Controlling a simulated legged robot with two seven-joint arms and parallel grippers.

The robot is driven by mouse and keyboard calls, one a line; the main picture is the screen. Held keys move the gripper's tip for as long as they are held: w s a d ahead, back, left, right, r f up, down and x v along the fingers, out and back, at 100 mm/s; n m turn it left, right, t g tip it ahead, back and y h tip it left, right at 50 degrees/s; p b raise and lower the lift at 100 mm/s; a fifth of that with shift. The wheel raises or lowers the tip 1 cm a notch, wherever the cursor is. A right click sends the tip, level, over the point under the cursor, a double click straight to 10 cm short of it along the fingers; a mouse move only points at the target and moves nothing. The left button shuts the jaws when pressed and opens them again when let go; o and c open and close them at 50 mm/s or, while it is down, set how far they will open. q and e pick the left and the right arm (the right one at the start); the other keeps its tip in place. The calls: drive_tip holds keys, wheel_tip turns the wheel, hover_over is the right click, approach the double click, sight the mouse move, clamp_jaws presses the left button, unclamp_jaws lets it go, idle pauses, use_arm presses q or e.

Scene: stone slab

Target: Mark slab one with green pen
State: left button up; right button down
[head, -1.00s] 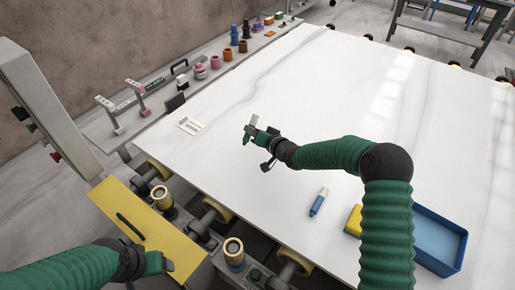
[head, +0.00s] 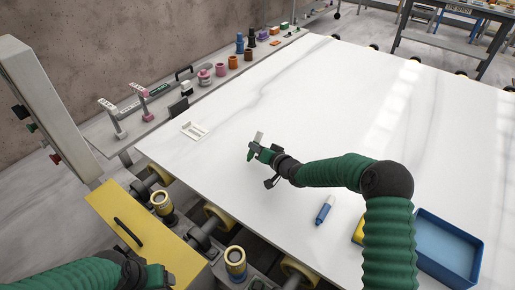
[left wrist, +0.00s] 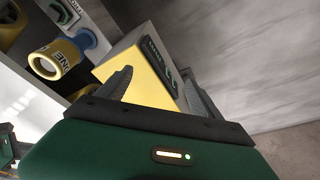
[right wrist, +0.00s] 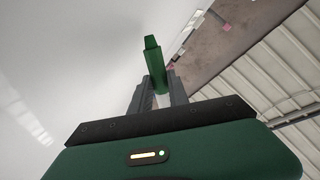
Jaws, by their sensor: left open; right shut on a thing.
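The large white veined slab (head: 300,110) lies flat on rollers and fills the middle of the head view. My right gripper (head: 258,149) is over its near left part. It is shut on a green pen (right wrist: 154,60), which sticks out past the fingertips (right wrist: 161,84) in the right wrist view. I cannot tell whether the pen touches the slab. I make out no green mark on the slab. My left gripper (left wrist: 158,85) is open and empty, its fingers in front of a yellow panel (left wrist: 130,75). In the head view it is at the bottom left, beside the yellow panel (head: 150,245).
A small white slotted piece (head: 195,131), a blue-and-white marker (head: 325,210), a yellow block (head: 358,229) and a blue tray (head: 447,250) are on the slab. A ledge with several coloured pieces (head: 205,76) runs along the wall. The slab's middle is clear.

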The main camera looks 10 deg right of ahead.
drive_tip(key=shift+f+b, duration=0.3)
drive_tip(key=shift+f, duration=0.25)
idle(1.1)
drive_tip(key=shift+w+d+p, duration=0.3)
drive_tip(key=shift+w+d, duration=0.9)
drive_tip(key=shift+d, duration=0.2)
idle(2.1)
drive_tip(key=shift+r, duration=0.15)
wheel_tip(320, 180, up, 7)
drive_tip(key=p, duration=0.5)
idle(0.4)
